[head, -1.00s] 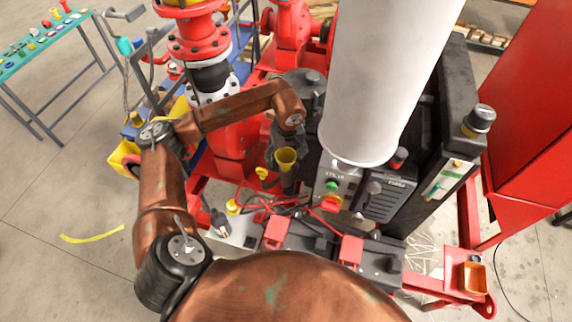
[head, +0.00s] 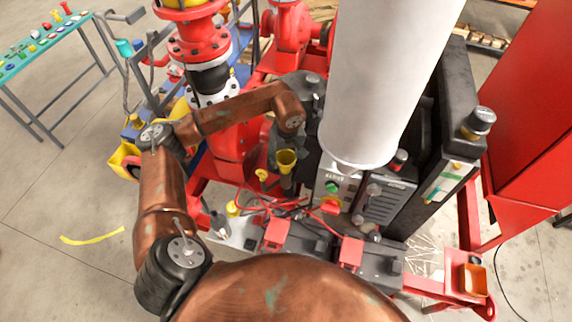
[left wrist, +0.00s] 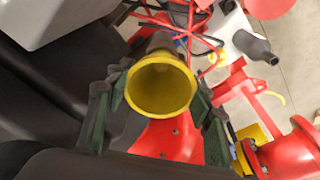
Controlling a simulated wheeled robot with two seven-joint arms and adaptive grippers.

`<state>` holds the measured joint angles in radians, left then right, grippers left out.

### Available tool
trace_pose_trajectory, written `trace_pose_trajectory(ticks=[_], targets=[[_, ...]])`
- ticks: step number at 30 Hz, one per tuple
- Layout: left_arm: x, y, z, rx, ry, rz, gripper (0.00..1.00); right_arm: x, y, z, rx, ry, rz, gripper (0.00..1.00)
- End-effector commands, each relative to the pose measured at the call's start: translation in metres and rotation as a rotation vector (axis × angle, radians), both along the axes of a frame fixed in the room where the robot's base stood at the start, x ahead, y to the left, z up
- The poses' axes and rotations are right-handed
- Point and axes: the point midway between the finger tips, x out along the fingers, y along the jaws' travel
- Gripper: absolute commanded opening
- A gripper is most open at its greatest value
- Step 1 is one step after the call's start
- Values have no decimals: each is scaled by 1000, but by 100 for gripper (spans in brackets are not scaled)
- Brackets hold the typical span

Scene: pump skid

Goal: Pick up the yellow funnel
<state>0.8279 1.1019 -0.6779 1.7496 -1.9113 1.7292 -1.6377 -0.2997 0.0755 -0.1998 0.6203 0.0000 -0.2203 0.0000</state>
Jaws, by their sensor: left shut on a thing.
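The yellow funnel (head: 286,158) is at the centre of the head view, with its wide mouth facing up. In the left wrist view the funnel (left wrist: 160,88) sits between the two fingers, its round mouth toward the camera. My left gripper (head: 284,172) is shut on the funnel from above the skid. In the left wrist view the fingers of the left gripper (left wrist: 160,100) lie on both sides of it. The lower end of the funnel is hidden. My right gripper is not in view.
A large white cylinder (head: 385,80) stands close to the right of the gripper. Below it is a grey control box (head: 385,200). Black battery-like boxes with red caps (head: 278,232) and red cables lie in front. A red pump frame (head: 235,150) is to the left.

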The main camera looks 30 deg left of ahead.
Motion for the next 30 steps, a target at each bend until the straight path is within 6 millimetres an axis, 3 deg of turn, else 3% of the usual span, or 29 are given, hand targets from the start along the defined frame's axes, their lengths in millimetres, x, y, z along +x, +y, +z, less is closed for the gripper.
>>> trace_pose_trajectory(ticks=[5, 18, 30], targets=[[1, 0, 12, 0, -3, 0, 19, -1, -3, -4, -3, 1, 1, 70], [1, 0, 90, 1, -4, 2, 19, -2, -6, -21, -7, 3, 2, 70], [0, 0, 101, -1, -1, 1, 19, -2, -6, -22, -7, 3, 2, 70]])
